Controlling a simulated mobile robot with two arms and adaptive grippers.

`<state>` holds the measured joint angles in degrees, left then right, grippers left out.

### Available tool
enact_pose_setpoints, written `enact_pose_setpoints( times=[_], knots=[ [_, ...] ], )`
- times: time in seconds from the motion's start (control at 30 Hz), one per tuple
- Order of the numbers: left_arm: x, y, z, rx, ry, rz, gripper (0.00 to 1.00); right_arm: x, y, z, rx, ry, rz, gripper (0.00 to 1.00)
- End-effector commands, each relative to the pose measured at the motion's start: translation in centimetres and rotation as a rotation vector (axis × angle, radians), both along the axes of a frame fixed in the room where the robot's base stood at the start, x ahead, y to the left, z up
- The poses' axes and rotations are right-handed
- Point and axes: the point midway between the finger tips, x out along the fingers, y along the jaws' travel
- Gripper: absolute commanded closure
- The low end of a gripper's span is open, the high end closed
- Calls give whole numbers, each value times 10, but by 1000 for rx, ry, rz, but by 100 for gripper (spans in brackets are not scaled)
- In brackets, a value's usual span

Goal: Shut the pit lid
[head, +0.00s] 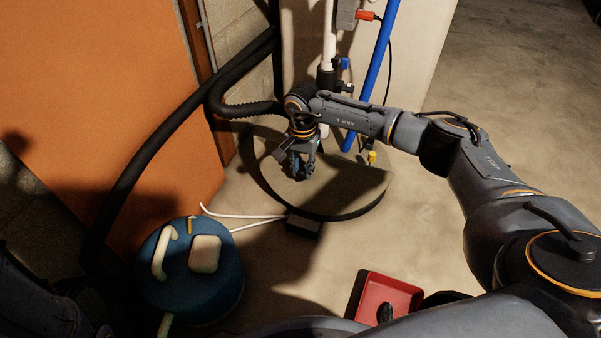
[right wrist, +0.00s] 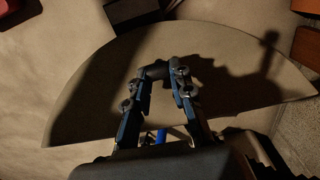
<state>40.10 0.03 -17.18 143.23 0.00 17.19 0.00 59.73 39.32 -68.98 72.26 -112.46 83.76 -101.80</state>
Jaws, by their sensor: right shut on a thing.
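The pit lid (head: 345,190) is a grey-beige round plate with a dark rim, low on the floor in the middle of the head view. In the right wrist view the lid (right wrist: 215,45) shows as a half-moon, with a dark handle (right wrist: 157,69) on it. My right gripper (head: 302,168) reaches down over the lid. In the right wrist view my right gripper (right wrist: 160,75) is shut on the handle. My gripper and shadows cover part of the lid, so I cannot tell whether it lies fully flat. My left gripper is out of view.
A blue round tank (head: 190,285) stands at lower left. A red tray (head: 390,296) lies at lower right. A small dark block (head: 304,225) sits by the lid's front edge. Black hoses (head: 150,150) and a blue pipe (head: 378,55) run behind. The floor at right is clear.

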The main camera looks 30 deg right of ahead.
Motion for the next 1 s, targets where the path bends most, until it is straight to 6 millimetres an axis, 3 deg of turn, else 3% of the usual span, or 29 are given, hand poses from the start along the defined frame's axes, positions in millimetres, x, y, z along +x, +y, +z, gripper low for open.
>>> enact_pose_setpoints(
  times=[0.23, 0.73, 1.0],
  knots=[
    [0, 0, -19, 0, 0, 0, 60, 16, -17, -8, -2, -5, -2, 98],
    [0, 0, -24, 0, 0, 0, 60, 20, -22, -9, -2, -3, -1, 98],
    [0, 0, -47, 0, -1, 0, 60, 33, -37, -23, -2, -5, -3, 98]
  ],
)
